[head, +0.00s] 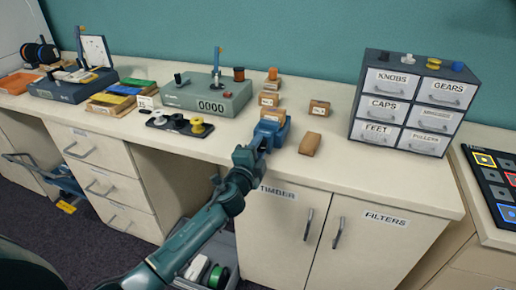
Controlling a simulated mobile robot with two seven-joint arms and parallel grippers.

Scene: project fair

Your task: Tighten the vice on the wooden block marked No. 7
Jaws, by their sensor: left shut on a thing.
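A small blue vice (282,132) stands at the front edge of the counter. A wooden block (274,114) with a pale label sits at its top; the label is too small to read. My left gripper (263,142) is at the front of the vice, shut on what seems to be its handle, which the fingers mostly hide. More wooden blocks stand nearby: a labelled one (268,99) just behind, a labelled one (319,107) to the right, and a plain-looking one (310,144) near the front edge. I cannot tell which is No. 7. My right gripper is out of view.
A grey-green device reading 0000 (207,95) and a dark tray of knobs (180,125) stand left of the vice. A labelled drawer unit (404,105) stands right. The counter between the blocks and drawer unit is clear. TIMBER and FILTERS cupboards (328,215) are below.

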